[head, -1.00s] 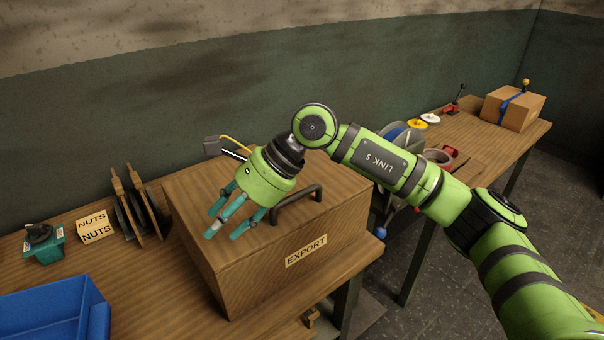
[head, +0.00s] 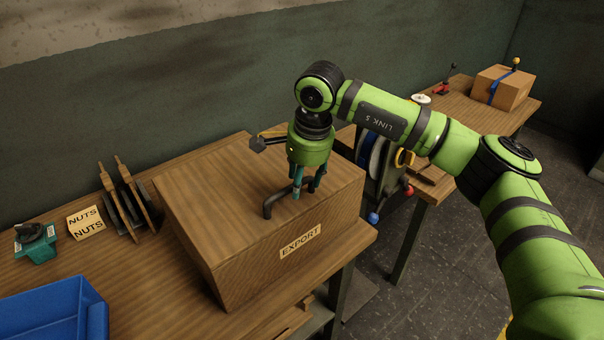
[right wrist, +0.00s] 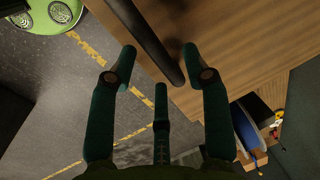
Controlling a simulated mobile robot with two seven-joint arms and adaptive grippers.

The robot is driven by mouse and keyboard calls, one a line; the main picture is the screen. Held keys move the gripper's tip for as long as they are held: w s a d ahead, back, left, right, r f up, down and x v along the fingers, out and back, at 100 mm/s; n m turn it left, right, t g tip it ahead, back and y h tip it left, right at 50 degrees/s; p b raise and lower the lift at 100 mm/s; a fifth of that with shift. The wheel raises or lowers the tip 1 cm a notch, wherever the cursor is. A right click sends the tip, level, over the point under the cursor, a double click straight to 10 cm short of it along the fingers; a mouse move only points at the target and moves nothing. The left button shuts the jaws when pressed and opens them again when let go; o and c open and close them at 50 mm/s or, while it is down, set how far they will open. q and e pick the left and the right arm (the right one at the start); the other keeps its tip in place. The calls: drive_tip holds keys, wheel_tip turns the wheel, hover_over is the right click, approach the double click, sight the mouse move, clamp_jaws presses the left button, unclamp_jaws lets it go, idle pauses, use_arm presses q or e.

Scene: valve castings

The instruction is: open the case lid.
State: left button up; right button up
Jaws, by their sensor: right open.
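The case (head: 215,215) is a brown wooden box with an EXPORT label on its front, standing on the bench. Its lid (head: 215,180) is shut, and a dark bar handle (head: 275,203) stands on top near the front edge. My right gripper (head: 304,192) points down at the handle, its teal fingers open around the handle's right part. In the right wrist view the handle (right wrist: 150,40) runs between the open fingertips (right wrist: 160,65). Whether any finger touches it I cannot tell. My left gripper is out of view.
A blue bin (head: 55,310), a teal device (head: 35,242), a NUTS sign (head: 86,222) and a wooden rack (head: 125,205) stand left of the case. A second bench holds a strapped box (head: 500,88). Bare floor (head: 450,250) lies at the right.

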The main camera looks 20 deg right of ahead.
clamp_jaws()
